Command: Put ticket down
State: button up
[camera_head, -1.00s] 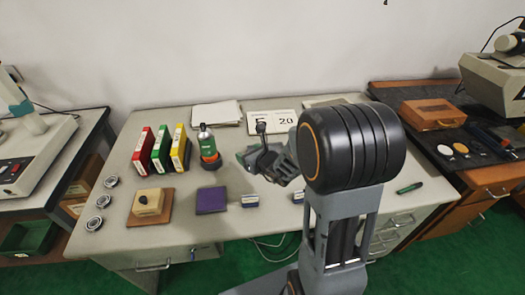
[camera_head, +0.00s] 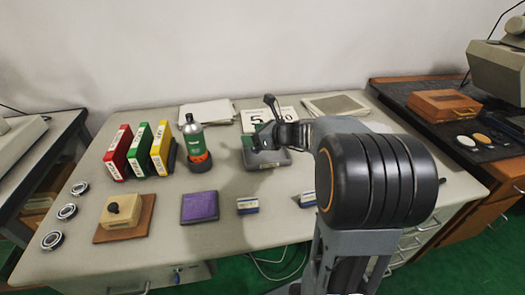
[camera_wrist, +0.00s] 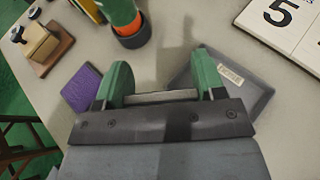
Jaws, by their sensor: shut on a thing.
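My gripper (camera_head: 270,128) is over the back middle of the desk, above a shallow grey tray (camera_head: 275,160). The tray also shows in the wrist view (camera_wrist: 245,97), with a small cream label, beyond and to the right of the fingers. The fingers hide part of the tray.
A green bottle (camera_head: 191,130) in a dark holder and red, green and yellow boxes (camera_head: 140,150) stand left. A number calendar (camera_head: 252,115) is behind. A purple block (camera_head: 199,206) and small blue-white boxes (camera_head: 247,205) lie in front.

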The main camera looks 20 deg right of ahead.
jog(key=w+d+f, duration=0.1)
jog(key=w+f, duration=0.1)
jog(key=w+d+f+b, duration=0.1)
jog(key=w+d+f, duration=0.3)
jog(key=w+f, duration=0.1)
jog(key=shift+w+d+f, duration=0.3)
jog(key=shift+w+f, duration=0.15)
jog(key=shift+f, duration=0.15)
jog(key=shift+f+b, duration=0.7)
jog(key=shift+f, duration=0.75)
jog(key=shift+f, duration=0.1)
jog(key=shift+f, duration=0.15)
jog(key=o, duration=1)
jog(key=shift+c, duration=0.2)
